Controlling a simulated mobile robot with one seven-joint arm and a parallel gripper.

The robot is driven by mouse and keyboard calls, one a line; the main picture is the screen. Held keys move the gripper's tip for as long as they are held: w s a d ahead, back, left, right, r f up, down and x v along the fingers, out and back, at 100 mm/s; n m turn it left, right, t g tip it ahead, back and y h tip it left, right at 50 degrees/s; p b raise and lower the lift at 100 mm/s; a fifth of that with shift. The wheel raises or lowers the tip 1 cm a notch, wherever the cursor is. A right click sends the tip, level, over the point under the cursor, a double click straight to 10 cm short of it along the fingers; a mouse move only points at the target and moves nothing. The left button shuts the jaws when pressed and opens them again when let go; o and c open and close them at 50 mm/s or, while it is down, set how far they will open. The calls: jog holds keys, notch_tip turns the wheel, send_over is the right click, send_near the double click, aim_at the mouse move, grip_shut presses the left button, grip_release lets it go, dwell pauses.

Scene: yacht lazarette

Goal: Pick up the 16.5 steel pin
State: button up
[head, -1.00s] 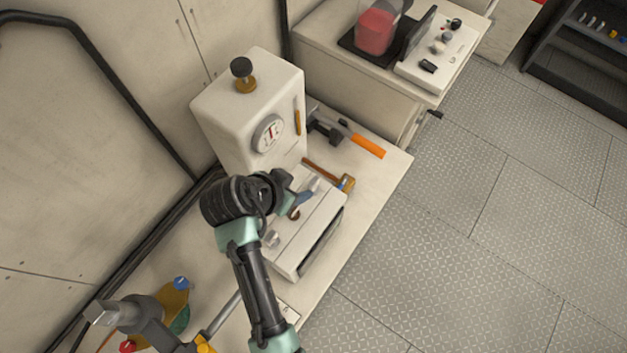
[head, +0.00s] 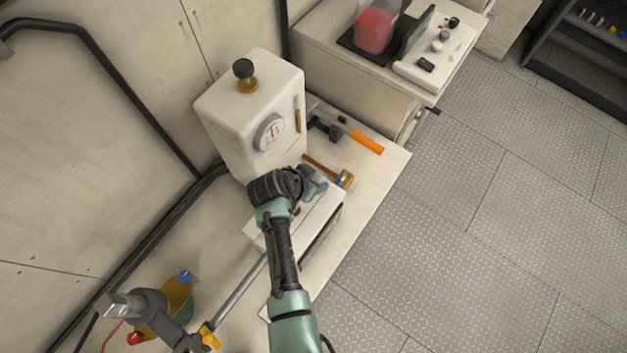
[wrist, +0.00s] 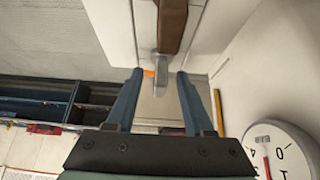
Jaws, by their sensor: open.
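My gripper (head: 314,190) is over the low white block (head: 328,208) in front of the white gauge housing. In the wrist view its two blue fingers (wrist: 160,74) are open. A short grey metal piece (wrist: 163,66) shows between the fingertips, at the end of a brown bar (wrist: 172,24). I cannot tell whether this grey piece is the 16.5 steel pin, or whether the fingers touch it. In the head view my arm hides much of the block's top, and no pin can be made out there.
The tall white housing (head: 245,120) with a dial (head: 269,133) stands close behind my gripper. A wooden-handled mallet (head: 344,180) and an orange-handled hammer (head: 367,143) lie to its right. The floor at right is clear.

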jog(key=shift+w+f, duration=0.1)
jog(key=shift+f, duration=0.05)
jog(key=shift+c, duration=0.3)
grip_shut()
dwell(0.3)
